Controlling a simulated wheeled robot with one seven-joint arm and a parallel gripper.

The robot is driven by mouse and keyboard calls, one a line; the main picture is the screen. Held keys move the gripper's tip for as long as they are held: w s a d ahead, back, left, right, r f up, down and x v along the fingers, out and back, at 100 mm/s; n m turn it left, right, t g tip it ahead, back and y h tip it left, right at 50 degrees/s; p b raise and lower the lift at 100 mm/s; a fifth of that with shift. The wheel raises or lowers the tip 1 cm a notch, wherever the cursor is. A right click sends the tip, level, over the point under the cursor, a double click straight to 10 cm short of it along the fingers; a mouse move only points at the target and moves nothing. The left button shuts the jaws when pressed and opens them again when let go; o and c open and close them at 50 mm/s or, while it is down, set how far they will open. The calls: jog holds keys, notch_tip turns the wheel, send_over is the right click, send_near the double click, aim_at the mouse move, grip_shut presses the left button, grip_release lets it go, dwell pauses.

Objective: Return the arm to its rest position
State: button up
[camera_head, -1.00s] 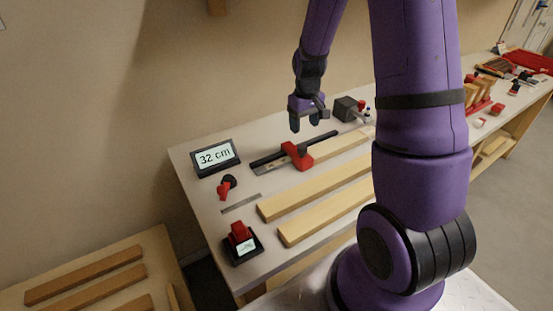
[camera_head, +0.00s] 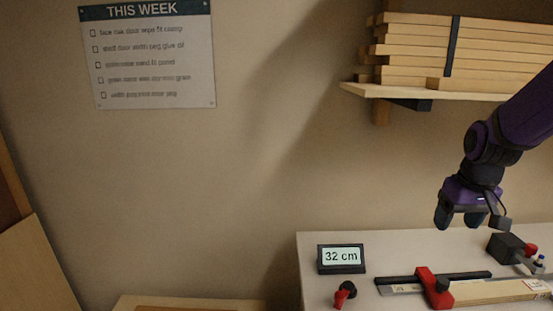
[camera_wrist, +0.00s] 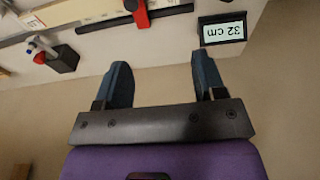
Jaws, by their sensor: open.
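My gripper (camera_head: 461,217) is at the end of my purple arm at the right of the head view, above the back of the bench. Its two dark fingers stand apart with nothing between them. In the wrist view my gripper (camera_wrist: 165,80) is also open and empty. Below it in the head view lies a black rail with a red clamp (camera_head: 434,288), apart from the fingers. The red clamp (camera_wrist: 139,14) also shows at the top of the wrist view. My arm's upper part is cut off by the picture's right edge.
A display (camera_head: 341,257) reading "32 cm" stands on the bench (camera_head: 335,241), with a red and black knob (camera_head: 344,294) before it. A dark block (camera_head: 505,248) is at right. A wall shelf (camera_head: 440,92) holds wooden boards near my arm. A poster (camera_head: 150,55) hangs left.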

jog(key=s+a+r+t, duration=0.1)
jog(key=s+a+r, duration=0.3)
jog(key=s, duration=0.5)
jog(key=s+a+r+t, duration=0.2)
jog(key=s+a+r, duration=0.1)
jog(key=s+r, duration=0.5)
jog(key=shift+s+a, duration=0.4)
jog(key=shift+s, duration=0.35)
dwell(1.2)
